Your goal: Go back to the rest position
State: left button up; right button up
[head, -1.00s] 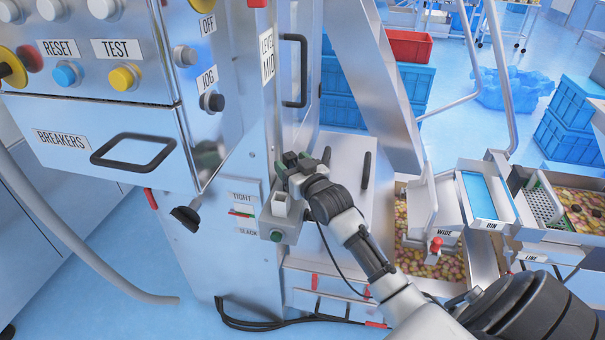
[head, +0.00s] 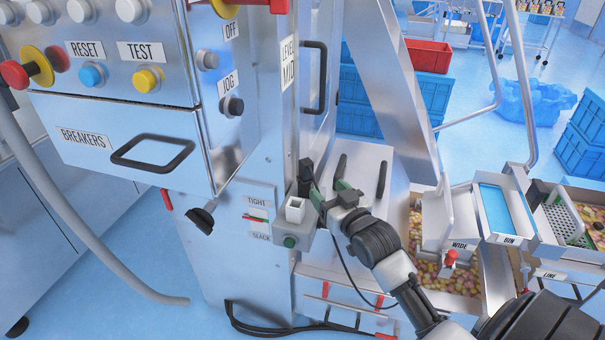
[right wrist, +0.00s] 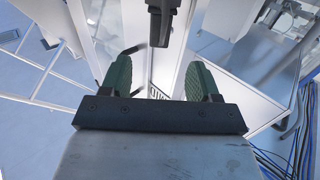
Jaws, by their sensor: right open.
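My right gripper (head: 327,193) is in front of the steel machine, just right of a small grey box with a white square top (head: 295,209) and a green button. In the right wrist view its two green fingers (right wrist: 158,80) stand wide apart with nothing between them. A dark handle-like part (right wrist: 160,22) shows beyond them, apart from the fingers. My left gripper is not in view.
The machine's panel carries a yellow-ringed red knob (head: 28,72), a drawer handle (head: 150,153) and a protruding black knob (head: 201,219). A bin station (head: 508,212) with candy stands at the right. Blue crates (head: 590,140) stand behind on open blue floor.

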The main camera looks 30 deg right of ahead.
jog(key=s+a+f+n+g+y, duration=0.2)
jog(key=s+a+f+g, duration=0.5)
jog(key=s+a+f, duration=0.25)
jog(key=s+a+f+n+g, duration=0.1)
jog(key=s+a+f+g, duration=0.2)
jog(key=s, duration=0.5)
jog(key=s+a+f+g, duration=0.2)
jog(key=s+a+g, duration=0.25)
jog(key=s, duration=0.35)
notch_tip(320, 180, down, 24)
jog(key=g+p, duration=0.1)
jog(key=p, duration=0.1)
jog(key=s+d+f+p, duration=0.1)
jog(key=s+d+f, duration=0.1)
jog(key=s+f, duration=0.5)
jog(key=s+d+f+g+p, duration=0.1)
jog(key=s+f, duration=0.6)
jog(key=s, duration=0.3)
jog(key=shift+d, duration=0.35)
